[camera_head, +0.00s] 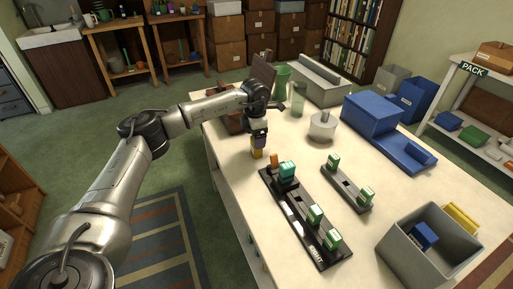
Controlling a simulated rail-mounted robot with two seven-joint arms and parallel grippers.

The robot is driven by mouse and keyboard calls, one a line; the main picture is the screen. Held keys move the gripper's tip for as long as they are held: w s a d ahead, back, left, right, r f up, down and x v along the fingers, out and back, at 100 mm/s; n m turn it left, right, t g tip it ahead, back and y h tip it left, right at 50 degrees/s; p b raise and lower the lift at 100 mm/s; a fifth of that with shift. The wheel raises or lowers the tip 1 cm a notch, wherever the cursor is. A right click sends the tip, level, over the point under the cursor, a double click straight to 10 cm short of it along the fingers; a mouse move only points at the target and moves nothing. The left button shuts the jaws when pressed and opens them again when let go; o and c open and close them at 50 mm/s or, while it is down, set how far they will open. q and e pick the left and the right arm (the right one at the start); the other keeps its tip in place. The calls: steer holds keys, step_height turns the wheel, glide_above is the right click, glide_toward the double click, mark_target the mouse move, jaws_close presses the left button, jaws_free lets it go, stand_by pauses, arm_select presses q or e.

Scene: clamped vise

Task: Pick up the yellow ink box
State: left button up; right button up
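I cannot tell whether the box rests on the table. My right gripper is not in view.
A long dark rack (303,228) with green-and-white blocks lies just right of the box, and a shorter rack (346,187) lies beyond. A grey bin (405,244) stands front right. A blue machine (372,120), a round grey object (322,128) and green cups (281,77) stand farther back.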

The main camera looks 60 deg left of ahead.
arm_select(q)
step_height(320, 180, down, 4)
steer(key=shift+w+d+f+b, duration=0.15)
steer(key=shift+f+b, duration=0.1)
steer(key=shift+b, duration=0.15)
steer(key=shift+r, duration=0.1)
steer(key=c, duration=1)
